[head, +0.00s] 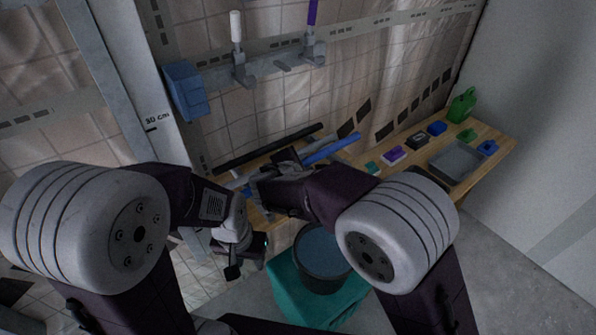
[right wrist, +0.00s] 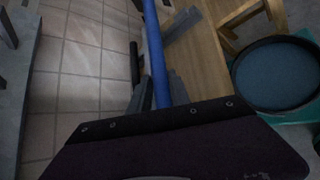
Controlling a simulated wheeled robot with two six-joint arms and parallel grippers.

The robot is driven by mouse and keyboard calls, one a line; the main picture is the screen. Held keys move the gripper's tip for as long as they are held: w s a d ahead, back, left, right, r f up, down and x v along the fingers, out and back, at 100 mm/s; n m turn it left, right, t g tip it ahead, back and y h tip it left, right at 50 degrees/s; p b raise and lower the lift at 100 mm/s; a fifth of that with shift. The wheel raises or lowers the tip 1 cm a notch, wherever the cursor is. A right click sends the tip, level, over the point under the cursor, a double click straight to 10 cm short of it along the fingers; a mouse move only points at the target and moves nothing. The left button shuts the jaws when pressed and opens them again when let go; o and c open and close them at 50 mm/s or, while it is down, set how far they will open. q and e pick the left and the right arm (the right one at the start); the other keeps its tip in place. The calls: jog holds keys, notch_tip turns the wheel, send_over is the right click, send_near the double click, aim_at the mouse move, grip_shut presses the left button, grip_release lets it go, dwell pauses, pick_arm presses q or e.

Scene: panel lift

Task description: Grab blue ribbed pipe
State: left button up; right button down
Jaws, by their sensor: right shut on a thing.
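The blue pipe (head: 332,147) lies at a slant over the left part of the wooden bench in the head view. It also runs up from between my right fingers in the right wrist view (right wrist: 153,45); its ribs are too small to tell. My right gripper (right wrist: 157,93) is shut on it. In the head view my right gripper (head: 278,176) hides part of the pipe. My left gripper (head: 247,257) hangs lower left of it, apart from the pipe, with its fingers spread and nothing between them.
A black pipe (head: 268,150) lies behind the blue one. A dark round tub (head: 322,257) stands on a teal box (head: 290,290) in front of the bench. Small boxes, a grey tray (head: 457,162) and a green can (head: 462,105) occupy the bench's right part.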

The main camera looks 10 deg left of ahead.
jog(key=s+d+r, duration=0.1)
jog(key=d+r, duration=0.5)
jog(key=d, duration=0.4)
jog(key=shift+s, duration=0.3)
